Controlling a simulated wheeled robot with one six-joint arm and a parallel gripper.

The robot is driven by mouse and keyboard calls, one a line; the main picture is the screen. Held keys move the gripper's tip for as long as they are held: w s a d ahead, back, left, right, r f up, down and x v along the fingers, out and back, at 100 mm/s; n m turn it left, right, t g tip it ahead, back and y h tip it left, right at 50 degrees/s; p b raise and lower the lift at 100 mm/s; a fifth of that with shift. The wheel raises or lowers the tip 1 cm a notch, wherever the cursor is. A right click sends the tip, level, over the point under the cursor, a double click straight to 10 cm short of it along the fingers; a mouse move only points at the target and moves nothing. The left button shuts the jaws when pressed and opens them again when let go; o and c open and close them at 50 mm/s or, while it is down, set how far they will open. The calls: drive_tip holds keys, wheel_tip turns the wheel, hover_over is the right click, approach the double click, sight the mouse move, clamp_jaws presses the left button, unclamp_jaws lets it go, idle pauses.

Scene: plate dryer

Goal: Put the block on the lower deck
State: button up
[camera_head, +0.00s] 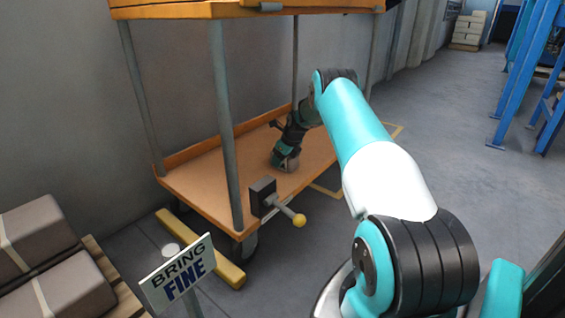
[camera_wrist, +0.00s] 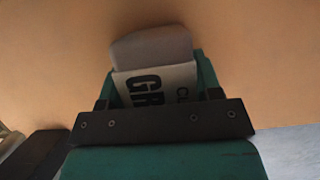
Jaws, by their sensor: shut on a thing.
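The block (camera_wrist: 152,47) is grey-brown with a pale label bearing dark letters. In the wrist view it sits between the two teal fingers of my gripper (camera_wrist: 158,78), which is shut on it. In the head view my gripper (camera_head: 286,157) is inside the cart, low over the orange lower deck (camera_head: 205,185), between the posts. The block is hard to make out there. The deck's orange surface (camera_wrist: 50,60) fills most of the wrist view behind the block. I cannot tell whether the block touches the deck.
The cart's upper deck (camera_head: 180,11) is above my forearm. A grey post (camera_head: 227,120) and a lever with a yellow knob (camera_head: 299,220) stand at the near side. A sign (camera_head: 178,272) and boxes (camera_head: 35,238) are at lower left.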

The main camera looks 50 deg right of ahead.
drive_tip(key=o, duration=1.3)
drive_tip(key=shift+o, duration=0.2)
drive_tip(key=p+v, duration=0.6)
drive_tip(key=v, duration=0.5)
drive_tip(key=shift+w+r+p, duration=0.1)
drive_tip(key=shift+w+p, duration=0.05)
drive_tip(key=shift+p, duration=0.25)
drive_tip(key=shift+s+r, duration=0.3)
drive_tip(key=shift+r, duration=0.2)
